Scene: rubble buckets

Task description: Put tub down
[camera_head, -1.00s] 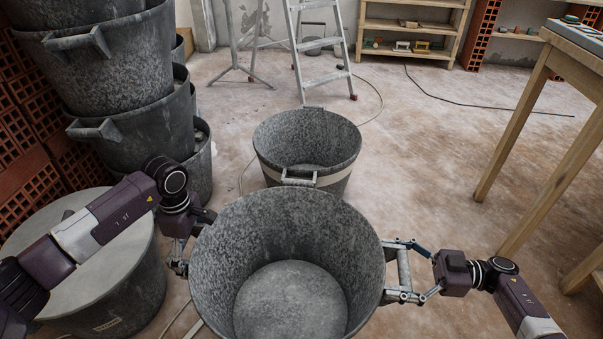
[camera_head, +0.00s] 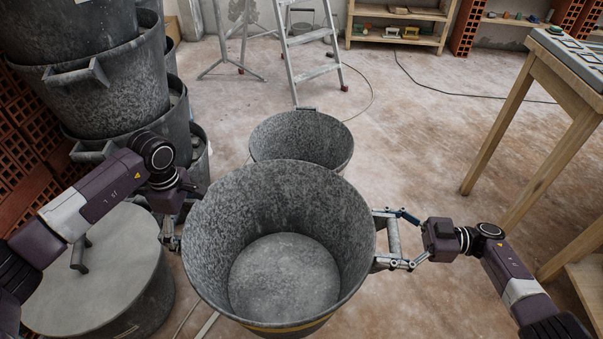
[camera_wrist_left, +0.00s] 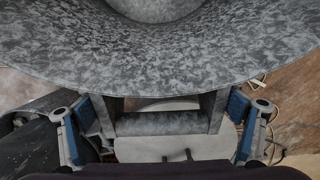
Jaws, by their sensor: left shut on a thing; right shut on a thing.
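A large grey mottled tub (camera_head: 275,199) is held in front of me between both grippers, mouth up and apparently empty. My left gripper (camera_head: 174,234) is shut on its left handle and partly hidden by the arm and rim. The left wrist view shows that handle (camera_wrist_left: 160,123) between the blue-padded fingers, under the tub's rim. My right gripper (camera_head: 387,240) is shut at the tub's right side; the handle there is hard to make out. The tub's underside is hidden, so I cannot tell its height above the floor.
Another grey tub (camera_head: 300,136) stands just beyond the held one, partly covered by it. A lidded tub (camera_head: 92,272) stands at left, close under my left arm. Stacked tubs (camera_head: 128,92) rise behind it. A wooden table (camera_head: 508,128) is at right. A stepladder (camera_head: 311,37) stands farther back.

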